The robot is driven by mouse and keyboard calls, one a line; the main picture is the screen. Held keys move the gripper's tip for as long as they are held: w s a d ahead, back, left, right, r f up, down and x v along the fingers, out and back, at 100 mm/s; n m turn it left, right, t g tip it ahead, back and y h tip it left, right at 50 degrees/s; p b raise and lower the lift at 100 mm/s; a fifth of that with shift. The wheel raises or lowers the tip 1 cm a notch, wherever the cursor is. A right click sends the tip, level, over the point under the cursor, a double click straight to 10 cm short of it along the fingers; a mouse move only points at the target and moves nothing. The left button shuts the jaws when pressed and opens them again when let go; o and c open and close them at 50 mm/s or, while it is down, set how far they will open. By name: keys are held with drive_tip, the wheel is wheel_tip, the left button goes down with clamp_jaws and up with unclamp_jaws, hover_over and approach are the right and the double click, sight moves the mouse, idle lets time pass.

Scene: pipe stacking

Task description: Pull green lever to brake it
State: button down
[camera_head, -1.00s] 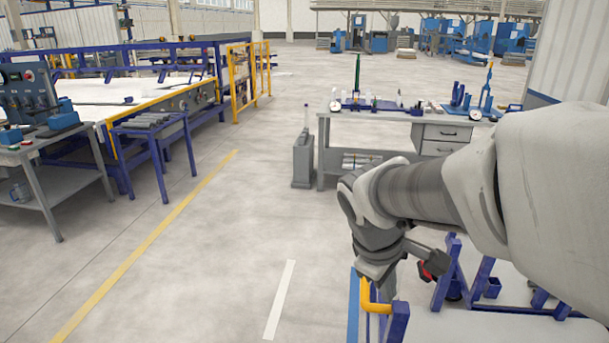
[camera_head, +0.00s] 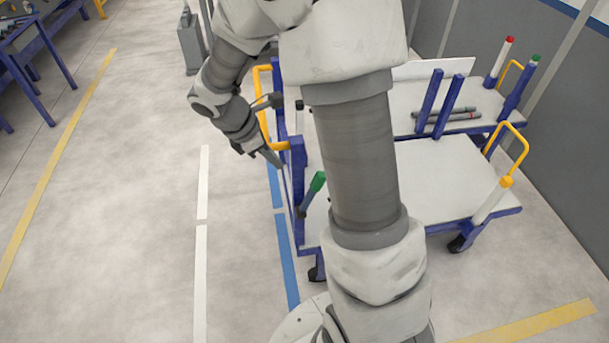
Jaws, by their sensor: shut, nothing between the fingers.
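A green-handled lever (camera_head: 315,186) stands tilted at the near left corner of a blue-framed cart with a white top (camera_head: 430,170). My gripper (camera_head: 272,158) is shut and empty, beside the yellow handle (camera_head: 264,110) at the cart's left end. It is up and to the left of the green lever, apart from it in the picture. The lever's foot is dark and small against the blue frame. A second green-tipped lever (camera_head: 535,60) stands on a blue post at the far right. My arm hides part of the cart's middle.
A red-tipped lever (camera_head: 507,44) stands near the far right post. Another yellow handle (camera_head: 512,140) rises at the right. The floor left of the cart is open, with white and blue lines.

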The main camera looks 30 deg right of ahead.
idle(0.3)
drive_tip(key=x, duration=0.4)
drive_tip(key=d+b+x, duration=0.1)
drive_tip(key=x, duration=0.3)
drive_tip(key=d+r+x, duration=0.1)
drive_tip(key=x, duration=0.4)
drive_tip(key=shift+s+d+r+b, duration=0.1)
drive_tip(key=shift+d+r+b, duration=0.1)
drive_tip(key=shift+b, duration=0.15)
